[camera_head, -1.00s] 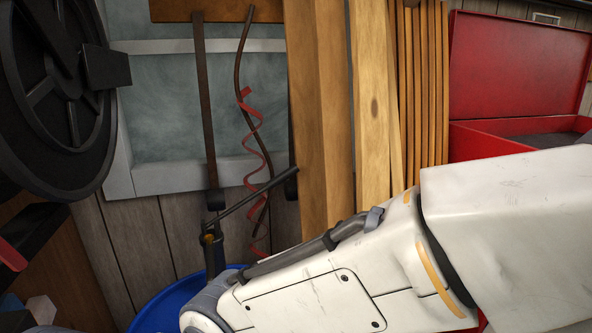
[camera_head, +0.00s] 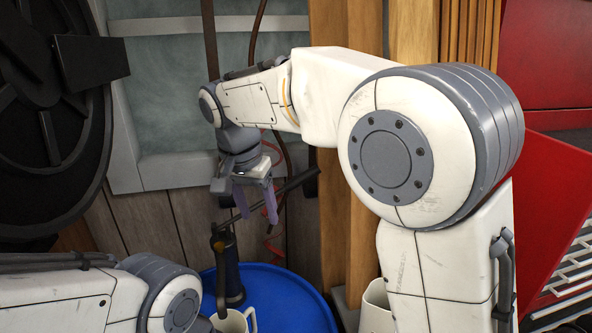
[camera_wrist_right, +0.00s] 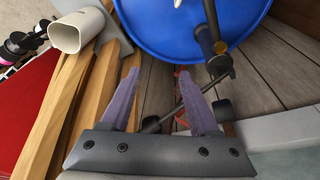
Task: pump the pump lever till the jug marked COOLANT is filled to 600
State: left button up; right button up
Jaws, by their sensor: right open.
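The pump (camera_head: 229,270) stands upright on the blue drum, with a brass-coloured collar near its top. Its dark pump lever (camera_head: 293,184) slants up to the right; it also shows in the wrist view (camera_wrist_right: 189,101). My right gripper (camera_head: 255,211) is open and empty, pointing down at the lever. In the wrist view its purple fingers (camera_wrist_right: 160,82) appear on either side of the bar; contact cannot be told. A white jug (camera_head: 236,321) with a handle is partly visible below the pump. Its marking and level are not visible. My left arm enters low left; its gripper is out of view.
The blue drum (camera_head: 285,300) fills the bottom centre. Wooden planks (camera_head: 332,225) stand right of the lever, partly behind my right arm. Another white container (camera_head: 377,308) is at the bottom. A red tool cabinet (camera_head: 553,210) stands right. A large black reel (camera_head: 45,150) is left.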

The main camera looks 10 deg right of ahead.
jog(key=w+d+r+m+h+p, duration=0.1)
jog(key=w+d+r+m, duration=0.1)
jog(key=w+m, duration=0.15)
jog(key=w+d+r+m+h, duration=0.1)
jog(key=w+d+r+m, duration=0.1)
jog(key=w, duration=0.3)
jog(key=m, duration=0.6)
send_near(300, 175)
jog(key=f, duration=0.2)
jog(key=shift+h, duration=0.3)
jog(key=p+x, duration=0.2)
jog(key=x, duration=0.7)
jog(key=shift+w+d+f, duration=0.1)
jog(key=shift+w+d, duration=0.05)
grip_shut()
